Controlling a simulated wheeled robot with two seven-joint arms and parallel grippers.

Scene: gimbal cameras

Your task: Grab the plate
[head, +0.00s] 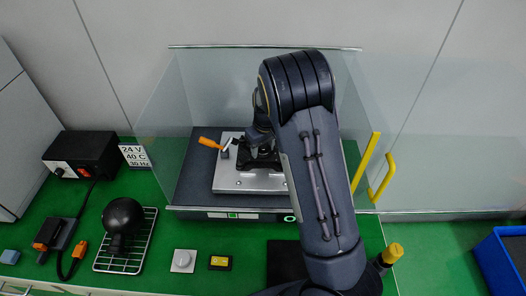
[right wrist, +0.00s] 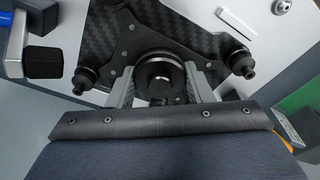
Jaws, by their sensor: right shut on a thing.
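A silver metal plate (head: 235,183) lies on a dark platform inside a glass enclosure. A black carbon-fibre plate (right wrist: 140,25) with round corner knobs sits over it; in the head view it shows as a dark shape partly hidden by my right arm. My right gripper (right wrist: 160,85) reaches into the enclosure from above. Its two grey fingers are shut on the black round knob (right wrist: 160,72) at the middle of the carbon-fibre plate. An orange-handled lever (head: 209,143) stands at the silver plate's left back corner. My left gripper is not in view.
Glass panels (head: 165,130) surround the platform, with yellow handles (head: 381,178) at right. On the green bench stand a black power box (head: 82,150), a wire rack (head: 140,250) with a round black object, and buttons (head: 184,261). A blue crate (head: 497,265) stands far right.

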